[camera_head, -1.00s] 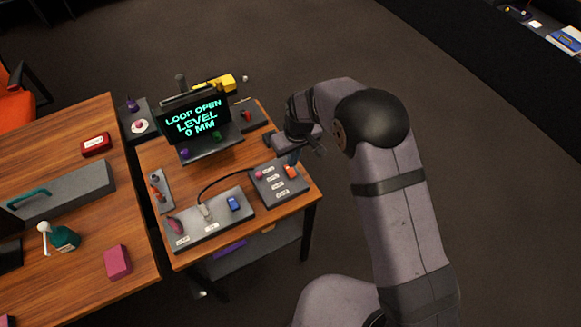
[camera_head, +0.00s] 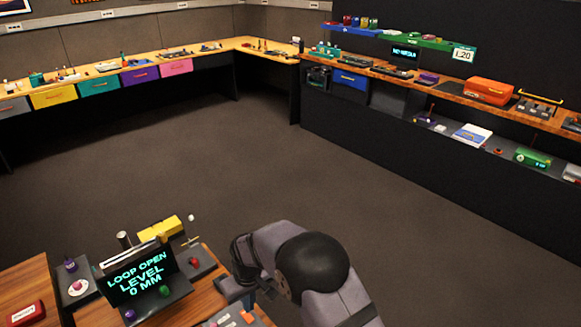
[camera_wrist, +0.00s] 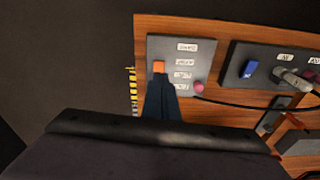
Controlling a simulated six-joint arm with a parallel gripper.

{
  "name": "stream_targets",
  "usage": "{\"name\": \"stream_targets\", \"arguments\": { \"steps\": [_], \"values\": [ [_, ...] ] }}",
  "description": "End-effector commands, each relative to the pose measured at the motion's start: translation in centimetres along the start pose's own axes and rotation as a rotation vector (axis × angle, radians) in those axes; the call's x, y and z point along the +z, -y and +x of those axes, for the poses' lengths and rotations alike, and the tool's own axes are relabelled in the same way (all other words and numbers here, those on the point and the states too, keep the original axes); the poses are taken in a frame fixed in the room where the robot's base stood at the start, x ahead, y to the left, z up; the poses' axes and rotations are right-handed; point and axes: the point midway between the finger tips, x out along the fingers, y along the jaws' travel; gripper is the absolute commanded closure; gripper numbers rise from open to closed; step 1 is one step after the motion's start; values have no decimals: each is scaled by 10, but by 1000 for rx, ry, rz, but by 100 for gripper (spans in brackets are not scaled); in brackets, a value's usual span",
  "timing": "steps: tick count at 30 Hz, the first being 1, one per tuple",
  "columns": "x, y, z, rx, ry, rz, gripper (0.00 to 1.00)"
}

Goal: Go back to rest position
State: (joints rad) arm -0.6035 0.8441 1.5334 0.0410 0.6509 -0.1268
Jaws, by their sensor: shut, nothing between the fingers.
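My gripper (camera_wrist: 160,82) shows in the wrist view as dark blue fingers, shut together with nothing between them. It is in front of a grey panel (camera_wrist: 182,53) with white labels, an orange piece (camera_wrist: 159,66) and a pink ball (camera_wrist: 198,87). The fingertips overlap the panel just below the orange piece in the picture; I cannot tell whether they touch. In the head view my gripper (camera_head: 229,292) is at the lower edge, over the right part of the wooden table (camera_head: 203,303). The orange piece (camera_head: 247,316) shows just beside it.
A display (camera_head: 138,276) reads "LOOP OPEN LEVEL 0 MM" to the left of my arm. In the wrist view, a second panel (camera_wrist: 237,79) holds a blue piece (camera_wrist: 249,69) and a cabled plug (camera_wrist: 292,79). Open floor (camera_head: 200,170) lies beyond the table, with benches along the walls.

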Motion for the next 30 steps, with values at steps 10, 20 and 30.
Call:
{"name": "stream_targets", "arguments": {
  "steps": [10, 20, 30],
  "values": [
    [184, 8, 7, -5, 357, 111, 100],
    [305, -22, -80, -14, 405, 332, 100],
    [320, -70, -138, 27, 181, 585, 100]
  ]
}}
